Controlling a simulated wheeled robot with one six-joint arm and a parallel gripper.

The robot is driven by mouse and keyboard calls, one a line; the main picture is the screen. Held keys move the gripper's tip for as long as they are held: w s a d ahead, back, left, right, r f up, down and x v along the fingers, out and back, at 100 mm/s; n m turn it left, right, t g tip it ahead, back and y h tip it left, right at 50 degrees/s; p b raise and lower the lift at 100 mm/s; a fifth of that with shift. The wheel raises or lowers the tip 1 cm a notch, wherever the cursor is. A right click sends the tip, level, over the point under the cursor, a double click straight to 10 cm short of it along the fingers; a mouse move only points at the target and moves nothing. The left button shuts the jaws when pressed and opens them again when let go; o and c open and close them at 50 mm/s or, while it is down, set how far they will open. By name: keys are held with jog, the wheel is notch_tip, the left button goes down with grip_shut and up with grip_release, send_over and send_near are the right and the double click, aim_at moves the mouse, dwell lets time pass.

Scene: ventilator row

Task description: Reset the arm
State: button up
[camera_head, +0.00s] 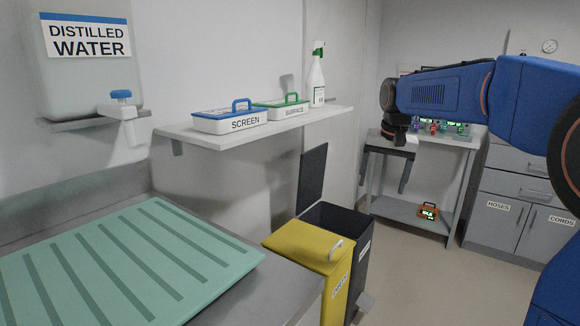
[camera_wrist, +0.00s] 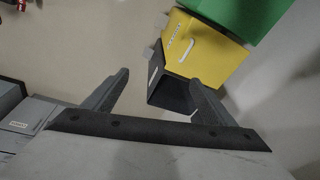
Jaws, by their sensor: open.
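My gripper (camera_head: 388,171) hangs at the end of my blue arm, to the right of the bins in the head view. Its fingers point down and stand apart, with nothing between them. In the wrist view my gripper (camera_wrist: 158,92) shows both dark fingers spread over the floor and the dark bin. The arm reaches in from the right edge of the head view, its forearm roughly level.
A yellow bin (camera_head: 310,262) and an open dark bin (camera_head: 345,222) stand below the wall shelf (camera_head: 250,130). A green ribbed mat (camera_head: 130,262) lies on the counter at left. A metal table (camera_head: 415,212) stands behind my gripper. The floor (camera_head: 425,285) at front right is clear.

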jog(key=s+d+f+n+t, duration=0.1)
jog(key=s+f, duration=0.1)
jog(key=s, duration=0.9)
jog(key=s+d+f+n, duration=0.1)
jog(key=s+f, duration=0.1)
jog(key=s, duration=0.9)
jog(key=s+f+n, duration=0.1)
jog(key=s+f, duration=0.4)
jog(key=s, duration=0.3)
jog(key=s+f+n+t, duration=0.1)
jog(key=s+f, duration=0.5)
jog(key=s, duration=0.2)
jog(key=shift+f, duration=0.25)
jog(key=shift+d, duration=0.15)
